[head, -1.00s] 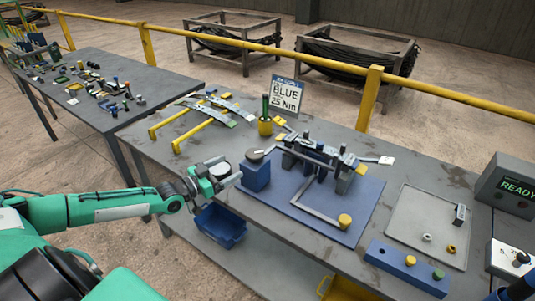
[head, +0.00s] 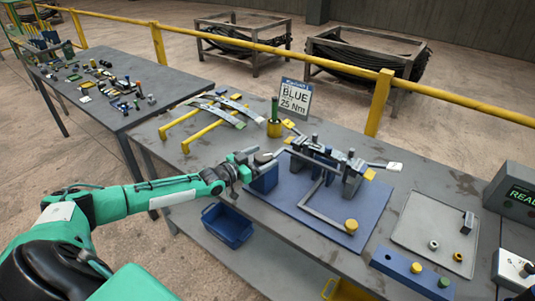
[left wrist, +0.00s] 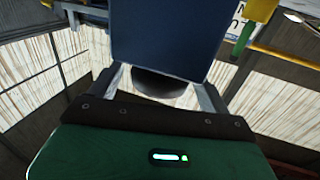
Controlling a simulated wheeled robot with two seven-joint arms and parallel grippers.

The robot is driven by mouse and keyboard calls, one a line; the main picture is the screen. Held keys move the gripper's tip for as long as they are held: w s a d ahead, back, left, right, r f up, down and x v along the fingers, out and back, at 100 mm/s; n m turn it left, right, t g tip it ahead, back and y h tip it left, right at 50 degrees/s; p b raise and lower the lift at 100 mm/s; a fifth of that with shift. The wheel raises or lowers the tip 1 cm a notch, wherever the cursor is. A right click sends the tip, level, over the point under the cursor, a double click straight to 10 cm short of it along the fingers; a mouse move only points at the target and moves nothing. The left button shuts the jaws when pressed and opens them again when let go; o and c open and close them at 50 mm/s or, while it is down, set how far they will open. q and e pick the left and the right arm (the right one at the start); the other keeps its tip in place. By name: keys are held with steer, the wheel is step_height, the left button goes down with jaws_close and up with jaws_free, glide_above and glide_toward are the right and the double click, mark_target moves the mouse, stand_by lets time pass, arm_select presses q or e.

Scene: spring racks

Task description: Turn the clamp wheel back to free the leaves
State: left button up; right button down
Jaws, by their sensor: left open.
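A round dark wheel (head: 262,157), which looks like the clamp wheel, sits on a blue block (head: 265,180) at the left of the clamp fixture (head: 325,160). The fixture holds grey leaves lengthwise on a blue mat (head: 290,205). My left gripper (head: 253,156) is open at the wheel, its fingers partly hidden in the head view. In the left wrist view the wheel (left wrist: 160,84) lies between the two spread fingers, with gaps on both sides, and the blue block (left wrist: 165,35) shows above it. My right gripper is not in view.
Curved leaves rest on yellow stands (head: 190,133) behind my left arm. A yellow cup with a green-handled tool (head: 274,128) and a "BLUE 25 Nm" sign (head: 296,97) stand behind the wheel. A blue bin (head: 228,226) sits below. A grey tray (head: 430,235) lies to the right.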

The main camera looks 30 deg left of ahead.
arm_select(q)
steer(key=shift+x, duration=1.4)
steer(key=c, duration=1)
